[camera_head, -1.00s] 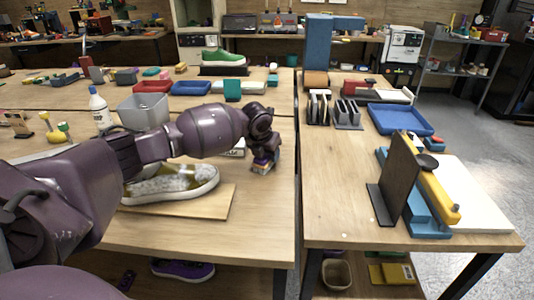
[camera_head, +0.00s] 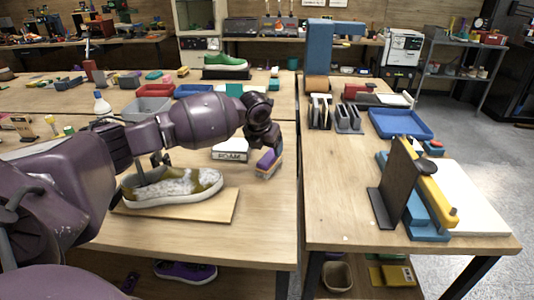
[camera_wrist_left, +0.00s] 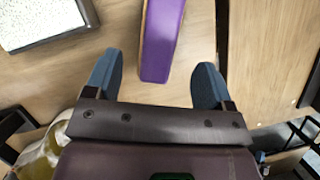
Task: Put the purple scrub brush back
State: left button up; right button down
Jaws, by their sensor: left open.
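The purple scrub brush (camera_head: 267,162) sits tilted near the right edge of the left table, with a pale side showing beside the purple. My left gripper (camera_head: 259,142) is close above and behind it in the head view. In the left wrist view, the open left gripper (camera_wrist_left: 156,84) has its two blue-grey fingers well apart. The purple top of the brush (camera_wrist_left: 161,42) lies ahead of the gap between them, and no finger touches it there. The underside of the brush is hidden. My right gripper is not clearly shown in either view.
A pale patterned shoe (camera_head: 172,187) lies on a wooden board (camera_head: 220,207) left of the brush. A gap separates this table from the right one, which holds a blue tray (camera_head: 400,122) and an upright dark panel (camera_head: 392,185).

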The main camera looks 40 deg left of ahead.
pick_arm(q)
jog(key=v, duration=0.4)
jog(key=shift+r+p, duration=0.3)
jog(key=shift+p, duration=0.1)
jog(key=shift+s+r, duration=0.35)
jog(key=shift+r, duration=0.25)
pick_arm(e)
jog(key=shift+s+r, duration=0.15)
jog(key=shift+s, duration=0.3)
jog(key=shift+w+r, duration=0.2)
